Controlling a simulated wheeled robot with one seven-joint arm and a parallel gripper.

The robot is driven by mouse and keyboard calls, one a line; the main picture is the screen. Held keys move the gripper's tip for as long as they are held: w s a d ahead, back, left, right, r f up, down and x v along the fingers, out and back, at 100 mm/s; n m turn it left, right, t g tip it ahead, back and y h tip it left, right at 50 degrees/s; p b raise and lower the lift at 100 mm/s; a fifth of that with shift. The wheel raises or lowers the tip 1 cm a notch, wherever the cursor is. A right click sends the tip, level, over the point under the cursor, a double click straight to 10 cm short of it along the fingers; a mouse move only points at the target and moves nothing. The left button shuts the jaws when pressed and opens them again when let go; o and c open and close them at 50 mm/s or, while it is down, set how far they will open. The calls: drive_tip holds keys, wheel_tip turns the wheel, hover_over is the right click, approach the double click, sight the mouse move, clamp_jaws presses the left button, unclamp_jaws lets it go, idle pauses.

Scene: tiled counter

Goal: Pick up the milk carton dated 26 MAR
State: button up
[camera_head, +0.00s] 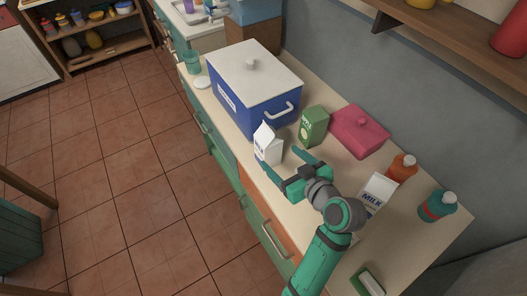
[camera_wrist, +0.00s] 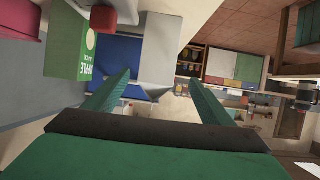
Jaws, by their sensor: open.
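Two white milk cartons stand on the counter in the head view. One milk carton (camera_head: 268,146) is by the counter's front edge, beside the blue box. The other milk carton (camera_head: 376,194), with MILK lettering, is partly hidden by my arm. No date can be read on either. My gripper (camera_head: 281,160) is open and empty, its fingers pointing toward the first carton, which stands just ahead. In the wrist view, a pale carton (camera_wrist: 161,42) shows beyond and between the open fingertips of my gripper (camera_wrist: 159,78); its print is not visible there.
A green juice carton (camera_head: 314,126) stands close behind my fingers; it also shows in the wrist view (camera_wrist: 66,42). A blue lidded box (camera_head: 240,104), pink container (camera_head: 358,130), orange bottle (camera_head: 402,168) and teal bottle (camera_head: 437,207) crowd the counter.

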sight(274, 150)
drive_tip(key=shift+w+a, duration=0.1)
drive_tip(key=shift+w, duration=0.35)
drive_tip(key=x, duration=0.4)
drive_tip(key=shift+w, duration=0.1)
drive_tip(key=shift+f+x, duration=0.25)
drive_tip(key=shift+x, duration=1.15)
drive_tip(key=shift+f+x, duration=0.2)
drive_tip(key=shift+x, duration=1.2)
drive_tip(key=shift+c, duration=0.7)
drive_tip(key=c, duration=1.5)
